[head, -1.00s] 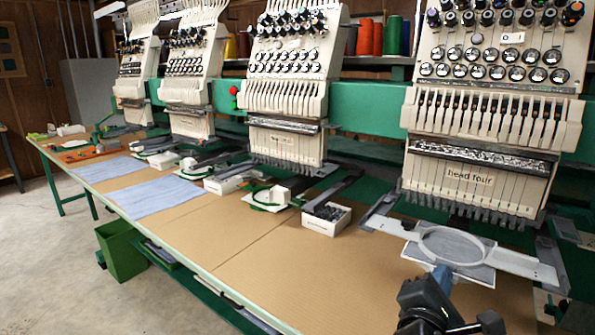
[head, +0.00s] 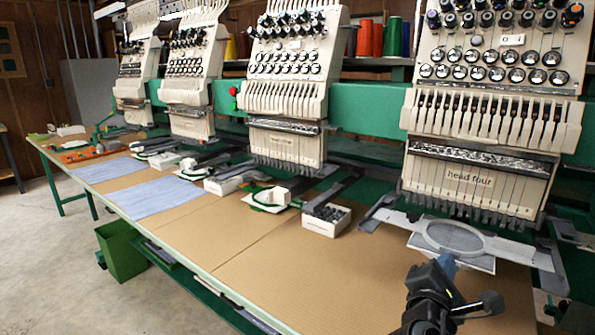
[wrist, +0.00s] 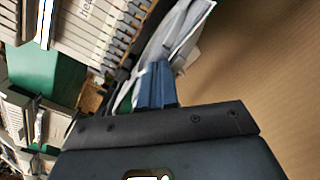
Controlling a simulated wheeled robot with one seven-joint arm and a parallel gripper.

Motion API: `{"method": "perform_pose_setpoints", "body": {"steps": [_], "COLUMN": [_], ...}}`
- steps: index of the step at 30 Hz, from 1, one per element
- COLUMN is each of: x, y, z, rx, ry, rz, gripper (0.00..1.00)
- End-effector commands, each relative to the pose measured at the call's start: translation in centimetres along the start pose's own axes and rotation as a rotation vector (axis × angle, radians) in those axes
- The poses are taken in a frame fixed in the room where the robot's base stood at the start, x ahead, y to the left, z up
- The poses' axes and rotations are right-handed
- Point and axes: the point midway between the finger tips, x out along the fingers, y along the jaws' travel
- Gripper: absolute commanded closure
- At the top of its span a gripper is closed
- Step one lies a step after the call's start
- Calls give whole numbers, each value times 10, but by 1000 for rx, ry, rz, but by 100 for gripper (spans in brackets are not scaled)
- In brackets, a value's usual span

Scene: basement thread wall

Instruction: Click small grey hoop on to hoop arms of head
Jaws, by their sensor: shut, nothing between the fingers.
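The small grey hoop (head: 512,252), a pale ring with a flat bracket on each side, lies under head four (head: 470,185) with grey fabric in it. The dark grey hoop arms of the head, left (head: 378,210) and right (head: 551,272), stand at the bracket ends. Whether the brackets are clicked on, I cannot tell. My gripper (head: 446,264) is shut and empty, its blue fingertips at the hoop's near edge. In the wrist view the blue fingers (wrist: 155,85) are together, close against the pale hoop and fabric (wrist: 170,40); contact is unclear.
A white box of dark parts (head: 326,220) stands left of the hoop on the brown tabletop (head: 290,275). A green hoop (head: 270,200) and blue cloths (head: 155,193) lie farther left. The tabletop's front is clear.

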Motion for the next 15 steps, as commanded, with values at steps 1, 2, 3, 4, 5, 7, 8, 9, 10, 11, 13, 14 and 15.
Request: {"method": "perform_pose_setpoints", "body": {"steps": [1,2,3,4,5,7,8,9,10,11,13,14,15], "x": [3,4,6,7,9,12,13,15,16,18,21,22,24], "y": [0,0,0,0,0,0,0,0,0,0,0,0,0], "z": [0,1,1,1,1,1,1,0,0,0,0,0,0], "rx": [0,0,0,0,0,0,0,0,0,0,0,0,0], "ry": [-1,-1,-2,-2,-2,-1,-1,-1,-1,-1,-1,-1,-1], "rz": [-1,-1,-1,-1,-2,-1,-1,-1,0,0,0,0,-1], "gripper": [100,100,100,100,100,100,100,100,100,100,100,100,100]}}
